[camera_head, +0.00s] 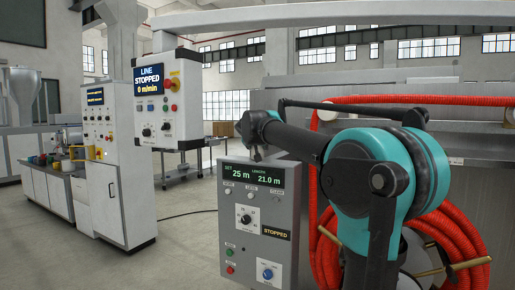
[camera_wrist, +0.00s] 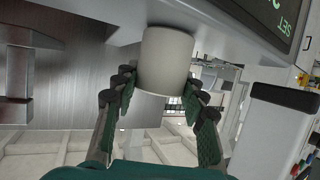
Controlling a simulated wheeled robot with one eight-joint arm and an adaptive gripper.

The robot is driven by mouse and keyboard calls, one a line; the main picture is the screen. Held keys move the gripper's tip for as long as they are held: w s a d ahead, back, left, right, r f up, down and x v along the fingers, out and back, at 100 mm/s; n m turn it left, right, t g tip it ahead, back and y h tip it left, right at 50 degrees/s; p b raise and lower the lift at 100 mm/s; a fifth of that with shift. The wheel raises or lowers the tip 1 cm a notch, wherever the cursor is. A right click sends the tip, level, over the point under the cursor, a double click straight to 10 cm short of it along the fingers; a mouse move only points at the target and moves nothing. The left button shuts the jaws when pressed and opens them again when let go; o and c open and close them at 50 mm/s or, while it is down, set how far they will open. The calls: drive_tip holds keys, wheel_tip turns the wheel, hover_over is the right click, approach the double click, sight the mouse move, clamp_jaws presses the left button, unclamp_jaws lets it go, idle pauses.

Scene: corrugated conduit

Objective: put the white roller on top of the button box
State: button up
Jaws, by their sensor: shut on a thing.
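The white roller (camera_wrist: 165,62) is a short pale cylinder between the two dark fingers of my gripper (camera_wrist: 158,88) in the wrist view. The fingers are shut on its sides. Its far end meets or overlaps the pale edge of the grey box with the SET display; I cannot tell whether it touches. That box, with buttons and knobs, stands in the middle of the head view (camera_head: 250,222) and is likely the button box. Its display shows at the wrist view's top right (camera_wrist: 283,14). In the head view my arm reaches over the box's top; the roller cannot be made out there.
Orange-red corrugated conduit (camera_head: 455,235) is coiled at the right, behind my arm. A LINE STOPPED panel (camera_head: 165,100) hangs at the left of the grey box. A control cabinet (camera_head: 118,180) stands further left. The floor between is open.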

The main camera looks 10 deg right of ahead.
drive_tip(key=shift+f, duration=0.1)
drive_tip(key=o, duration=1.2)
drive_tip(key=shift+s+a+r, duration=0.1)
drive_tip(key=shift+s+r, duration=0.1)
drive_tip(key=v, duration=1.1)
drive_tip(key=shift+s, duration=0.35)
